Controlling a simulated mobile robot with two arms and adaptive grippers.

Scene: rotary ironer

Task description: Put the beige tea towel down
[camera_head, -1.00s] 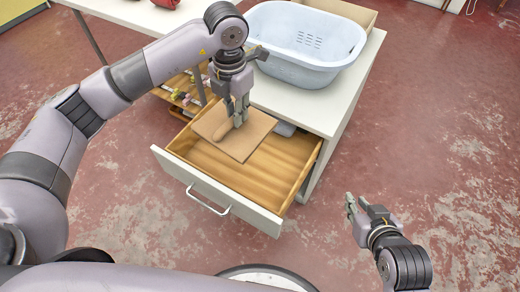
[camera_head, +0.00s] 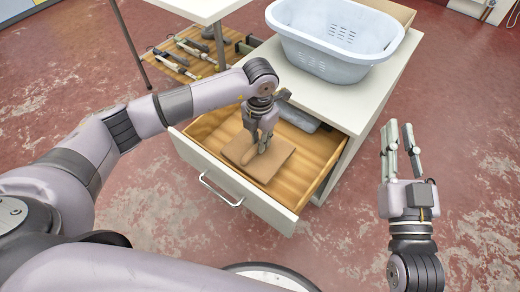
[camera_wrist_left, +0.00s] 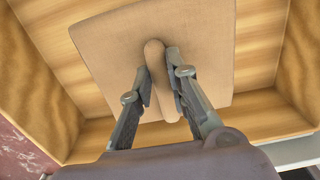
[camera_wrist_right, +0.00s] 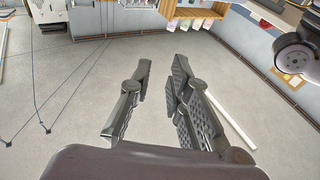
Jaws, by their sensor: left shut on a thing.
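The beige tea towel (camera_head: 270,164) is a flat square with a raised fold in its middle. It is inside the open wooden drawer (camera_head: 205,128), and in the left wrist view the towel (camera_wrist_left: 110,50) covers much of the drawer floor. My left gripper (camera_head: 262,150) reaches down into the drawer and is shut on the raised fold; its fingers (camera_wrist_left: 162,90) stand on either side of that fold. Whether the towel's underside rests fully on the drawer floor is hard to tell. My right gripper (camera_head: 402,150) is open and empty, out to the right of the drawer.
A pale blue laundry basket (camera_head: 335,45) stands on the white cabinet top (camera_head: 310,92) behind the drawer. A grey object (camera_head: 298,117) lies at the drawer's back. A lower wooden shelf (camera_head: 185,60) with tools is at the back left. The red floor is open on the right.

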